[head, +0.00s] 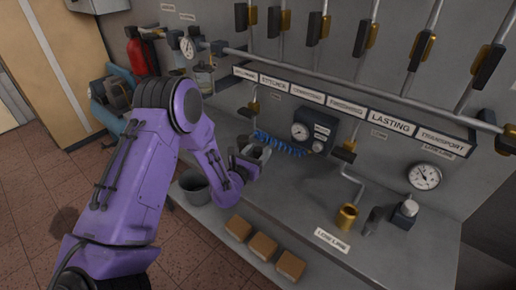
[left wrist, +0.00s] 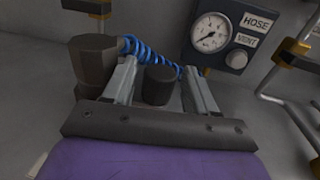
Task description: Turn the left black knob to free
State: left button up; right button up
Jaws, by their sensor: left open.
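A short black knob (left wrist: 158,85) stands on the bench between the fingers of my left gripper (left wrist: 160,88) in the left wrist view. The fingers are open, one on each side, with a gap to the knob; I cannot see a pointer or mark on it. In the head view my purple left arm comes in from the left and the gripper (head: 248,160) is low over the bench, largely hiding that knob. My right gripper is not in view.
A dark fitting (left wrist: 94,62) stands close outside the left finger. A blue coiled hose (head: 282,145) runs behind to a gauge box (head: 316,130). Mid-bench is clear.

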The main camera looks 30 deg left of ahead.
pick_arm(q)
jog(key=shift+w, duration=0.2)
jog(key=c, duration=0.9)
jog(key=shift+y, duration=0.3)
jog(key=shift+f+n+g+y+b, duration=0.2)
jog(key=shift+n+g+y+b, duration=0.1)
jog(key=shift+n+y+b, duration=1.1)
jog(key=n+g+y+b, duration=0.6)
jog(key=g+b, duration=0.1)
jog(key=b, duration=0.1)
jog(key=n+g+y+b, duration=0.6)
jog(key=g+y+b, duration=0.1)
jog(key=b, duration=0.2)
jog(key=shift+f, duration=0.15)
jog(key=n+g+b, duration=0.2)
jog(key=g, duration=0.1)
jog(key=shift+r+n+g, duration=0.25)
jog(key=shift+n+g, duration=0.25)
jog(key=shift+g, duration=0.3)
jog(key=shift+r+b, duration=0.1)
jog(key=shift+b, duration=0.25)
